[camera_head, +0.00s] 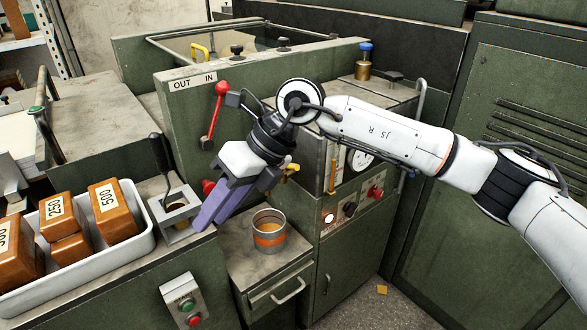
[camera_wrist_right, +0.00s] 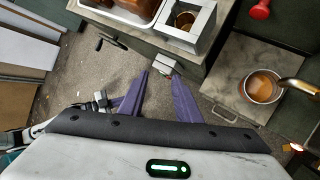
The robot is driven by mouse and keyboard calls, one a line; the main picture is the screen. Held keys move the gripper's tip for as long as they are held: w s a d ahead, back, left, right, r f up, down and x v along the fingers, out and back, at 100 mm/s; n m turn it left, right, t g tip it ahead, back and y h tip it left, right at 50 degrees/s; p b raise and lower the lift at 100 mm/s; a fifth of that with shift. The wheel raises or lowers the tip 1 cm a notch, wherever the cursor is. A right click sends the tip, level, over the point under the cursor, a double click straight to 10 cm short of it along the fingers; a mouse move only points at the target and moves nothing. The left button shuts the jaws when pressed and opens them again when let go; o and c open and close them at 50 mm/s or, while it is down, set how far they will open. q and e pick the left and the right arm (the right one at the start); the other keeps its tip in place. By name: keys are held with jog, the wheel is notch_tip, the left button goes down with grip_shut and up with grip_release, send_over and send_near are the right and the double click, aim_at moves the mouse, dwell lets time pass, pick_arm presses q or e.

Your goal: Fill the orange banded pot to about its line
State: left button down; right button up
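The orange banded pot (camera_head: 269,240) is a grey metal can with an orange band, upright on the small shelf below the machine. It also shows in the right wrist view (camera_wrist_right: 262,87), with brownish contents inside and a brass spout (camera_wrist_right: 299,86) reaching over its rim. How the level compares with a line is not clear. My right gripper (camera_head: 209,222) has purple fingers pointing down and left, above and left of the pot, not touching it. In the right wrist view (camera_wrist_right: 159,75) its fingers are apart with nothing between them. My left gripper does not show.
A red lever (camera_head: 216,116) stands by the OUT/IN label (camera_head: 193,82). A white tray (camera_head: 137,247) holds brown numbered blocks. A square metal holder (camera_head: 174,218) with a black-handled tool (camera_head: 161,160) sits beside it. A button box (camera_head: 186,301) is on the front.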

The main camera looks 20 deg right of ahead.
jog(key=w+d+r+t+h, duration=0.35)
jog(key=w+d+h, duration=0.2)
jog(key=d, duration=0.55)
jog(key=m+h+b, duration=0.1)
jog(key=m+h, duration=0.1)
send_near(293, 165)
jog(key=shift+t, duration=0.25)
jog(key=x, duration=0.9)
jog(key=shift+f, duration=0.1)
grip_shut()
